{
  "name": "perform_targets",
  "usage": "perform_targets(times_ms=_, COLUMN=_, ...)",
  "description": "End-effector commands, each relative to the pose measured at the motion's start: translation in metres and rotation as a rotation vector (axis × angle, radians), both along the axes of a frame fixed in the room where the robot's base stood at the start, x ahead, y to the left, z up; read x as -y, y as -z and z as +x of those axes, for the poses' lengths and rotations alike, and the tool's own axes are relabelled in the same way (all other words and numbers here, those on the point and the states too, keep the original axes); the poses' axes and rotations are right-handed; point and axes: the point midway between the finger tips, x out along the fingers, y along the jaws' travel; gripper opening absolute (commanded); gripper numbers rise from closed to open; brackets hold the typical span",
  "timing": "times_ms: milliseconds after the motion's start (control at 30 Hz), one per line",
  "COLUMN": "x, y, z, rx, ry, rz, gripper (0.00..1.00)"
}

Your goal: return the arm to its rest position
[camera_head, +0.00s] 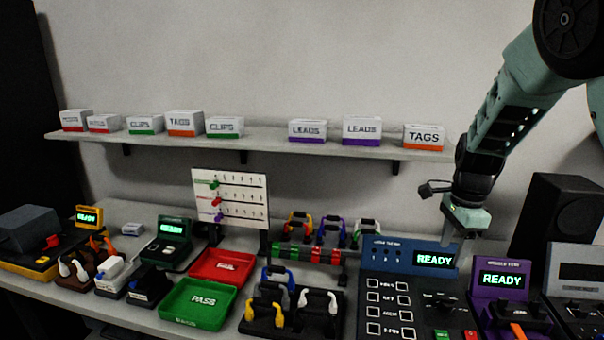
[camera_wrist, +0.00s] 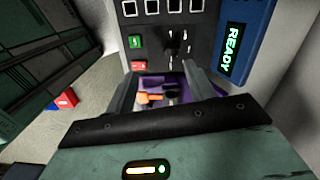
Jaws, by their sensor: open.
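My gripper (camera_head: 462,238) hangs from my arm at the right side of the head view, over the area between the blue test panel (camera_head: 410,258) and the purple tester (camera_head: 500,280). In the wrist view my gripper (camera_wrist: 162,80) points at the bench, with its two fingers apart and nothing held between them. A purple fixture with an orange part (camera_wrist: 150,98) shows beyond the fingers. The blue panel's READY screen (camera_wrist: 229,50) is at the upper right of the wrist view. The lower part of my gripper is small in the head view.
A wall shelf (camera_head: 270,142) with labelled boxes runs left of my arm. A red tray (camera_head: 222,265) and a green PASS tray (camera_head: 198,303) lie on the bench. A rack of coloured leads (camera_head: 318,250) stands left of the panel. A black speaker-like box (camera_head: 555,215) stands at right.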

Motion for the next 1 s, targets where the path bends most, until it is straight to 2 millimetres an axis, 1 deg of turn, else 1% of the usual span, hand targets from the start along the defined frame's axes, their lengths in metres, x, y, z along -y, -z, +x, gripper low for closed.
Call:
perform_targets(times_ms=33, x=-0.027, y=-0.002, z=-0.012, rx=0.001, ry=-0.122, rz=0.03, gripper=0.54)
perform_targets(times_ms=67, x=-0.045, y=-0.003, z=-0.021, rx=0.004, ry=-0.215, rz=0.048, gripper=0.54)
perform_targets(times_ms=100, x=-0.068, y=-0.005, z=-0.034, rx=0.011, ry=-0.348, rz=0.071, gripper=0.54)
perform_targets(times_ms=133, x=-0.087, y=-0.007, z=-0.046, rx=0.015, ry=-0.458, rz=0.087, gripper=0.54)
perform_targets(times_ms=167, x=-0.105, y=-0.009, z=-0.059, rx=0.022, ry=-0.572, rz=0.102, gripper=0.54)
perform_targets(times_ms=200, x=-0.128, y=-0.013, z=-0.078, rx=0.034, ry=-0.726, rz=0.116, gripper=0.54)
perform_targets(times_ms=267, x=-0.158, y=-0.018, z=-0.109, rx=0.051, ry=-0.967, rz=0.132, gripper=0.54)
perform_targets(times_ms=300, x=-0.176, y=-0.021, z=-0.131, rx=0.066, ry=-1.131, rz=0.136, gripper=0.54)
perform_targets(times_ms=367, x=-0.198, y=-0.024, z=-0.167, rx=0.085, ry=-1.381, rz=0.135, gripper=0.54)
perform_targets(times_ms=400, x=-0.209, y=-0.026, z=-0.189, rx=0.098, ry=-1.544, rz=0.126, gripper=0.54)
perform_targets(times_ms=500, x=-0.224, y=-0.026, z=-0.24, rx=0.118, ry=-1.91, rz=0.089, gripper=0.54)
perform_targets(times_ms=600, x=-0.228, y=-0.023, z=-0.274, rx=0.12, ry=-2.17, rz=0.05, gripper=0.54)
perform_targets(times_ms=633, x=-0.228, y=-0.023, z=-0.281, rx=0.12, ry=-2.224, rz=0.04, gripper=0.54)
perform_targets(times_ms=700, x=-0.228, y=-0.021, z=-0.292, rx=0.119, ry=-2.312, rz=0.023, gripper=0.54)
perform_targets(times_ms=767, x=-0.227, y=-0.021, z=-0.296, rx=0.117, ry=-2.35, rz=0.015, gripper=0.54)
perform_targets(times_ms=1000, x=-0.227, y=-0.02, z=-0.297, rx=0.116, ry=-2.361, rz=0.014, gripper=0.54)
